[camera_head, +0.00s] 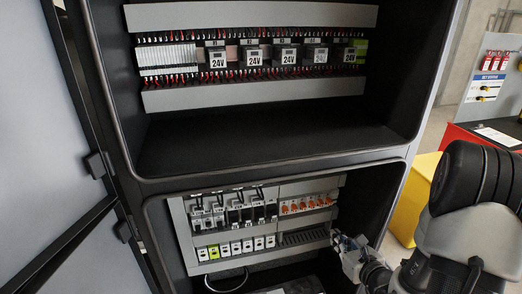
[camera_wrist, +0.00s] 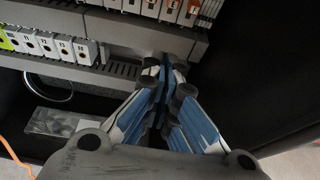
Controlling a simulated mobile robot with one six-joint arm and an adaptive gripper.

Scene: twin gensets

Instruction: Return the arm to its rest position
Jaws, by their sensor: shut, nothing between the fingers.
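My gripper (camera_head: 342,243) shows in the head view at the lower right corner of the cabinet's lower compartment. My dark and grey arm reaches in from the right edge of the picture. In the wrist view my gripper (camera_wrist: 165,66) has its blue and grey fingers together with nothing between them. The fingertips are in front of the grey slotted duct (camera_wrist: 125,68) at the right end of the lower module row. I cannot tell whether they touch it.
The open cabinet's upper compartment holds a row of 24V units (camera_head: 254,58); its lower one holds breakers and white modules (camera_head: 236,246). The door (camera_head: 40,120) stands open at left. A yellow box (camera_head: 402,205) and red cabinet (camera_head: 462,137) stand at right. A cable loop (camera_wrist: 50,88) hangs below the modules.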

